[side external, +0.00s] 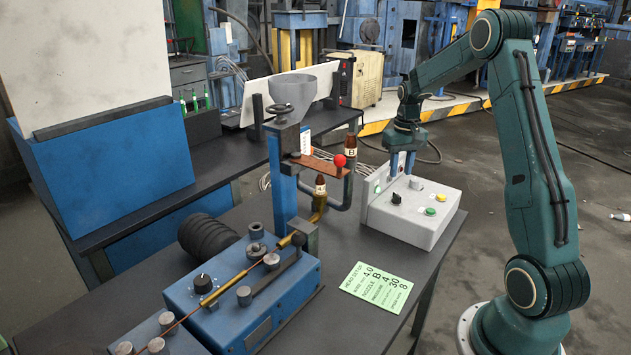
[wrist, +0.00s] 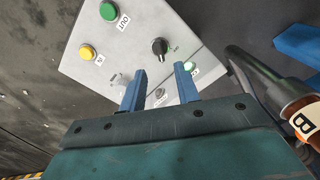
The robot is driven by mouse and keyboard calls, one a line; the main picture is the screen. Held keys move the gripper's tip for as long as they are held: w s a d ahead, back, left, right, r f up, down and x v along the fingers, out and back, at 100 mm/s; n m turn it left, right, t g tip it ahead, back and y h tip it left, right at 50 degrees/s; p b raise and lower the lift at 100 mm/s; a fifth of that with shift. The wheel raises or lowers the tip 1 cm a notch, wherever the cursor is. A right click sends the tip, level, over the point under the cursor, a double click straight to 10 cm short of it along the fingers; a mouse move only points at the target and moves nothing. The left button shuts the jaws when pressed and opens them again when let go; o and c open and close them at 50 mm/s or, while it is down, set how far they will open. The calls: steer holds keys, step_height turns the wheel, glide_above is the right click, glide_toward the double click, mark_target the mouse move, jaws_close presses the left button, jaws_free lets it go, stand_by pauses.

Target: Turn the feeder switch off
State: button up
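A light grey control box (side external: 421,214) sits on the dark table, with an upright panel along its left rear edge. In the wrist view the box (wrist: 140,35) carries a green button (wrist: 108,11), a yellow button (wrist: 86,52) and a black knob (wrist: 159,46). A green lamp (wrist: 191,67) looks lit beside my right fingertip. My gripper (wrist: 159,71) is open, its two blue fingers apart with nothing held.
A blue post with a grey funnel (side external: 305,93) and a red ball knob (side external: 339,160) stand left of the box. A brown nozzle marked B (wrist: 302,116) is close to the gripper's right. A green card (side external: 376,287) lies on the table.

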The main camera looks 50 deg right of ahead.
mark_target(397, 194)
step_height(397, 194, down, 8)
steer(key=shift+r, duration=0.25)
jaws_close()
stand_by(0.3)
